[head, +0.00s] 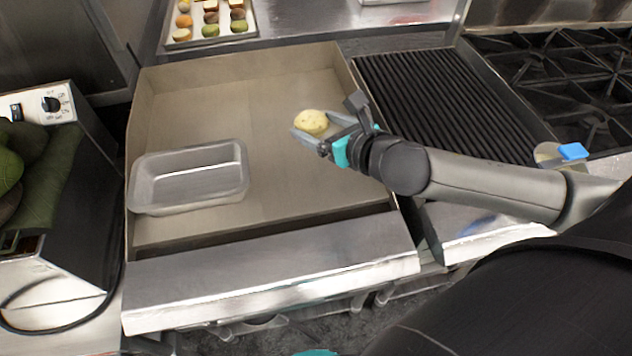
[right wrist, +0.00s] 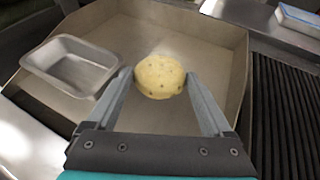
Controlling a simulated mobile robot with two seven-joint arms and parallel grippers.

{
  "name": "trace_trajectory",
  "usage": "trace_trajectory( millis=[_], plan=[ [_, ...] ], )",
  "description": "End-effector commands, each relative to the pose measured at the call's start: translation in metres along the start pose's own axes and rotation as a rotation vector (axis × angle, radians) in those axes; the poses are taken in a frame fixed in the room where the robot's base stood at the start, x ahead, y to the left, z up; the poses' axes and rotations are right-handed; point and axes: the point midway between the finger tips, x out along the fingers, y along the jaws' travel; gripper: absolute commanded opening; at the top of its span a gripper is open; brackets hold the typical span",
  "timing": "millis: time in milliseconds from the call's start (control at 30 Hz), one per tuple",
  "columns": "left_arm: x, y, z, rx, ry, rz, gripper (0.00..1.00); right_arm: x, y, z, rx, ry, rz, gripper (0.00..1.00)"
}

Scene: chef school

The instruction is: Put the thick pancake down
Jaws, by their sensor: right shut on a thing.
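The thick pancake (head: 311,121) is a round, pale yellow piece with small dark specks. My right gripper (head: 318,126) is shut on it, one finger on each side. In the right wrist view the pancake (right wrist: 159,77) sits between the fingertips of the gripper (right wrist: 157,84). It is over the right part of the flat griddle (head: 277,171). I cannot tell whether it touches the griddle surface. My left gripper is not in view.
An empty metal loaf pan (head: 190,178) stands on the griddle's left side. A ribbed grill (head: 440,98) and gas burners (head: 560,75) lie to the right. A tray of food (head: 209,38) sits behind. The griddle's middle and back are clear.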

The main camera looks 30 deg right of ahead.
Motion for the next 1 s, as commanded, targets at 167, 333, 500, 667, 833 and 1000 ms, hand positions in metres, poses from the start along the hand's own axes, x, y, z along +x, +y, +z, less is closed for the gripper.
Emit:
trace_trajectory(
  millis=[167,333,500,667,833,1000],
  plan=[
    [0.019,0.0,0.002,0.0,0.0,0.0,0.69,0.021,0.0,-0.052,0.007,0.005,-0.002,0.31],
    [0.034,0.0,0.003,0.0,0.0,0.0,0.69,0.038,0.0,-0.091,0.006,0.003,-0.001,0.31],
    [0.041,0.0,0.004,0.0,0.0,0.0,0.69,0.047,0.0,-0.113,0.003,0.001,0.0,0.31],
    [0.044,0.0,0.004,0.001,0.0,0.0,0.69,0.05,0.001,-0.121,0.002,0.0,0.001,0.31],
    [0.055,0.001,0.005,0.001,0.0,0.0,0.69,0.06,0.0,-0.144,0.004,0.002,-0.001,0.31],
    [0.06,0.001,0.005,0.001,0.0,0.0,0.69,0.065,0.001,-0.157,0.0,0.001,0.001,0.31]
  ],
)
